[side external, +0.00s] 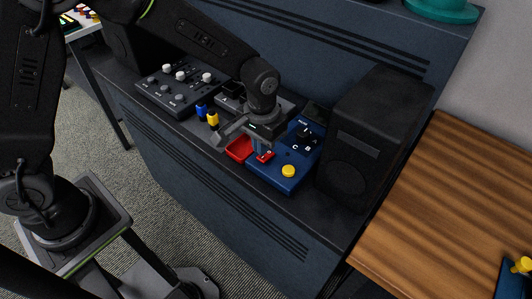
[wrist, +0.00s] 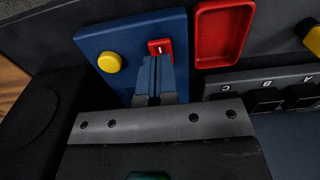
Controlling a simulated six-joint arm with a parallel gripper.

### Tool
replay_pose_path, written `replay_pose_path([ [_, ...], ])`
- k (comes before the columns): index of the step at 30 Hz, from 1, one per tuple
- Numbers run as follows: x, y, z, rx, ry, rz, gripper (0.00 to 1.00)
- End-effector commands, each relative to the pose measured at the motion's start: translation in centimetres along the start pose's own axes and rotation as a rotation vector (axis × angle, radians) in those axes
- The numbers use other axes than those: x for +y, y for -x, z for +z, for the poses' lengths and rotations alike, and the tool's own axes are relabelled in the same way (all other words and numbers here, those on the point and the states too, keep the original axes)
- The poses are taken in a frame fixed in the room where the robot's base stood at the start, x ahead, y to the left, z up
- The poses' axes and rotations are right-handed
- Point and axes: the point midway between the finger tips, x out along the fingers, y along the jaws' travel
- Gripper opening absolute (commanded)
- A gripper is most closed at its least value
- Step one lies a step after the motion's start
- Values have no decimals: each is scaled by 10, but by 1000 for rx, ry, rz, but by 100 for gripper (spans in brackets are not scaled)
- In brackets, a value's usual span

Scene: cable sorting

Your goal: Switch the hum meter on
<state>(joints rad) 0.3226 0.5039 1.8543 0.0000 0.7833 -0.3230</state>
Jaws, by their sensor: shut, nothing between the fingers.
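The hum meter appears to be the blue box (side external: 278,177) on the dark bench top, also in the wrist view (wrist: 98,42). It has a yellow button (side external: 288,171), a black knob (side external: 303,138) with letters around it, and a small red rocker switch (wrist: 160,47) with a white mark. My gripper (side external: 262,152) points down over the box, its fingers shut and empty. In the wrist view the fingertips (wrist: 156,62) are right at the switch's near edge and hide part of it. I cannot tell whether they touch it or which way it is set.
A red tray (wrist: 197,42) lies close beside the box. A black speaker (side external: 362,135) stands to its right. Blue (side external: 201,111) and yellow (side external: 213,118) plugs, a lettered socket block (wrist: 246,84) and a knobbed mixer panel (side external: 160,98) are to the left. A wooden table (side external: 450,190) is at right.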

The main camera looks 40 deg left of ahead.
Motion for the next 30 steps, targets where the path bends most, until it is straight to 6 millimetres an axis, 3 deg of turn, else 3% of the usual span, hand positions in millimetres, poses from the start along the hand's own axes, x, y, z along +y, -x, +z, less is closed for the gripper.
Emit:
replay_pose_path([
  [30,0,-8,0,-1,0,0,0],
])
